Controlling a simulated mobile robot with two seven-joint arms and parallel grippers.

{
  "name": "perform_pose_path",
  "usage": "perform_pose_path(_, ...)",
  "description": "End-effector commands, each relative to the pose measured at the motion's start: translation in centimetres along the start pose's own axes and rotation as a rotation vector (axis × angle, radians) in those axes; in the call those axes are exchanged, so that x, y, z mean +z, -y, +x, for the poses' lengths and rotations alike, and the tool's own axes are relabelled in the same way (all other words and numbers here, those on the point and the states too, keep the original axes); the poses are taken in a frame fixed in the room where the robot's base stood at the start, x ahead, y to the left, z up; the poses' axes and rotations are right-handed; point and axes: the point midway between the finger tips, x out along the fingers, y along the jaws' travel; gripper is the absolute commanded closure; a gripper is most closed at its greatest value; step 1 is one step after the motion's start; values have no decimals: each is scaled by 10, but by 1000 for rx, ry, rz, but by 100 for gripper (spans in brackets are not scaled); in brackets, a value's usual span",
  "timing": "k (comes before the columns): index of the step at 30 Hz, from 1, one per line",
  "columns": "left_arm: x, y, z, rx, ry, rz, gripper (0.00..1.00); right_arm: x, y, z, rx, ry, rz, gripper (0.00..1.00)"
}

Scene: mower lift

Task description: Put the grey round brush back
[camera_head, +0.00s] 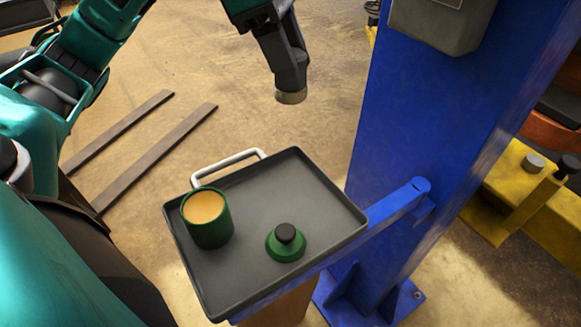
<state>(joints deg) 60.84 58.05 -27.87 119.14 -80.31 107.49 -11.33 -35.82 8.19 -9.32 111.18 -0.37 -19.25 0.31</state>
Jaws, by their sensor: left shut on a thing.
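My left gripper (288,78) hangs down from the top of the view, above the floor and beyond the far edge of the tray. It is shut on the grey round brush (291,97); only a short round end with a pale beige underside shows below the fingers. The rest of the brush is hidden by the gripper. The brush is in the air and touches nothing else that I can see. My right gripper is not in view.
A dark grey tray (258,225) with a pale handle sits on a blue arm of the blue post (420,130). It holds a green tin (208,230) with orange-tan contents and a green lid (286,247) with a black knob. The tray's far part is clear.

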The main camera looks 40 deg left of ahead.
Motion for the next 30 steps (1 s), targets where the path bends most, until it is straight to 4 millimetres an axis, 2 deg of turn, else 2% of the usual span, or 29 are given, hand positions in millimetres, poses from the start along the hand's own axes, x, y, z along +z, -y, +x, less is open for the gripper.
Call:
perform_pose_path(15,-50,1,120,-4,-4,-2,81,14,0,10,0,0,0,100)
perform_pose_path(18,-55,1,135,-2,-1,0,81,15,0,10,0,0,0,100)
perform_pose_path(26,-62,1,153,-2,-1,0,81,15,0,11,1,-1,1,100)
perform_pose_path(30,-70,1,172,-4,-1,-2,81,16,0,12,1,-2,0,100)
